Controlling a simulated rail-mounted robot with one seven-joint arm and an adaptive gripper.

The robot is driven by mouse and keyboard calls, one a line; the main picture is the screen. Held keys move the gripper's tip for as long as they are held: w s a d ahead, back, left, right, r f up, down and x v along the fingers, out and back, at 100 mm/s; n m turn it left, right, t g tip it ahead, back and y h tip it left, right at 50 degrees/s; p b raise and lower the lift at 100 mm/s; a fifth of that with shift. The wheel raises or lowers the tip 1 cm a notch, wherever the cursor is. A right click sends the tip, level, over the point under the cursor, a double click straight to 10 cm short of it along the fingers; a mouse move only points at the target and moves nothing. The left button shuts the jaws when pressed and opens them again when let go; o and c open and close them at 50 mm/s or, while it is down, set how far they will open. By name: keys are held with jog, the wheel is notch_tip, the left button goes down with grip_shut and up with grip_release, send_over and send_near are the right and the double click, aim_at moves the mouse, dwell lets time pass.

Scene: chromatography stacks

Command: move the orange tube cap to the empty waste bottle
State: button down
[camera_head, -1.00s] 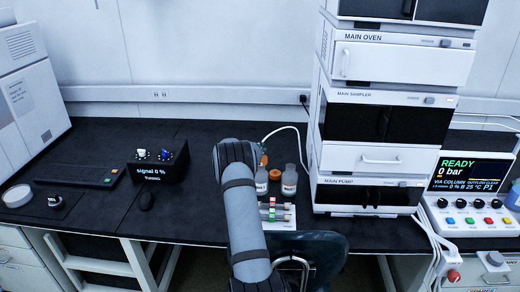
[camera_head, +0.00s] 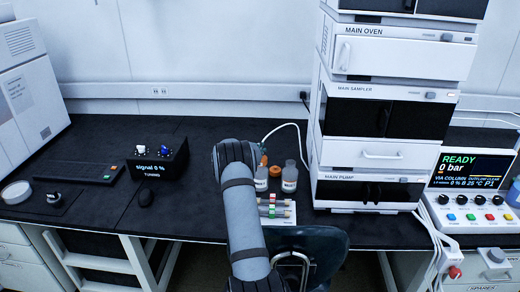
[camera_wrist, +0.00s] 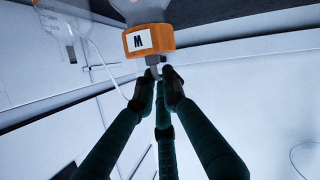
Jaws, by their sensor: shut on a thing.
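The orange tube cap (camera_wrist: 149,40) with a white "M" label is at the top of the wrist view. A short grey fitting sticks out of it toward my gripper (camera_wrist: 160,77), whose dark green fingers are shut around this fitting. A pale, rounded clear shape adjoins the cap's far side; I cannot tell whether the cap sits on it. In the head view the orange cap (camera_head: 264,160) shows small beside my arm, which hides the gripper. Two clear bottles stand there, a left one (camera_head: 261,181) and a right one (camera_head: 289,179); I cannot tell which is the empty waste bottle.
A rack of labelled vials (camera_head: 278,211) lies in front of the bottles. The instrument stack (camera_head: 372,160) stands close to their right. A thin white tube (camera_wrist: 108,67) runs near my fingers. A chair (camera_head: 318,250) is at the bench front.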

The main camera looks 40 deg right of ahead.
jog(key=shift+f, duration=0.1)
dwell(0.3)
jog(key=shift+f, duration=0.35)
jog(key=c, duration=1.8)
grip_release()
jog(key=o, duration=0.4)
jog(key=shift+o, duration=0.2)
notch_tip(320, 180, up, 7)
jog(key=p, duration=0.6)
jog(key=shift+f, duration=0.1)
